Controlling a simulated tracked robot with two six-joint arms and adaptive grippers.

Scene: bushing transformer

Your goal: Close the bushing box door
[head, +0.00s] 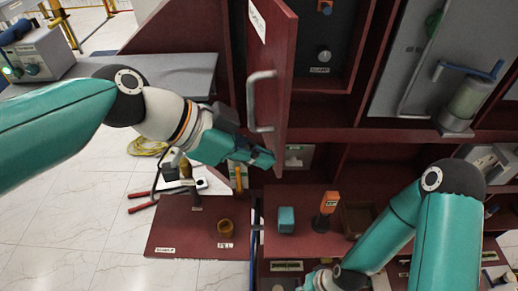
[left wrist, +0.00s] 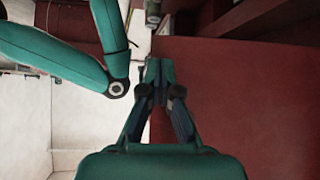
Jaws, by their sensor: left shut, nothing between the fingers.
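A dark red door (head: 273,75) with a grey bar handle (head: 259,101) and a white label stands swung open at the upper middle of the head view. The label is too tilted to read surely. The open compartment (head: 330,45) to its right holds a knob. My left gripper (head: 264,157) is shut and empty, at the door's lower edge below the handle; I cannot tell if it touches. In the left wrist view the closed fingers (left wrist: 156,68) lie beside a broad red surface (left wrist: 240,90). My right gripper (head: 322,281) is at the bottom, partly cut off, its fingers unclear.
A grey panel with a blue-handled cylinder (head: 465,100) is at right. A grey tabletop (head: 185,72) is at left; tiled floor lies beyond.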

